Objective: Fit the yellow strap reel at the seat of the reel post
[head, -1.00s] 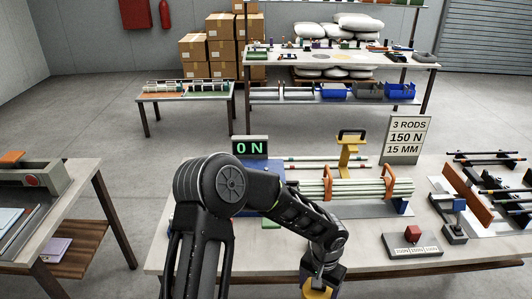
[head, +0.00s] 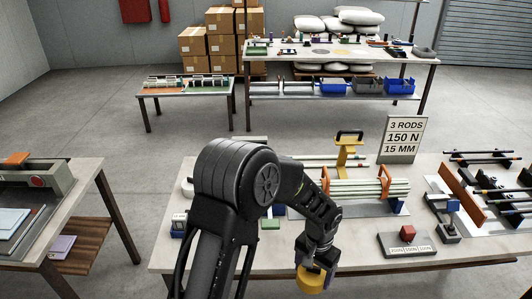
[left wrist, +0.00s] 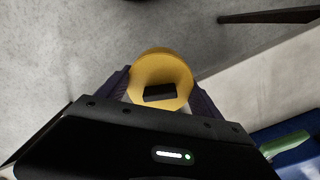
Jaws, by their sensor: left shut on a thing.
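The yellow strap reel (head: 310,281) is a short round drum at the front edge of the middle table. My left gripper (head: 314,268) is shut on it from above. In the left wrist view the reel (left wrist: 162,72) sits between the two fingers, with a dark slot in its face. A yellow stand (head: 349,157) with a black top handle rises behind the rod bundle; I cannot tell if it is the reel post. No seat shows clearly. My right gripper is not in view.
White rods (head: 352,188) lie between orange uprights on the middle table (head: 240,262). A sign (head: 404,139) stands behind them. A grey block with a red knob (head: 408,234) is to the right. Side racks hold dark rods. A blue part shows beside the reel in the wrist view (left wrist: 300,160).

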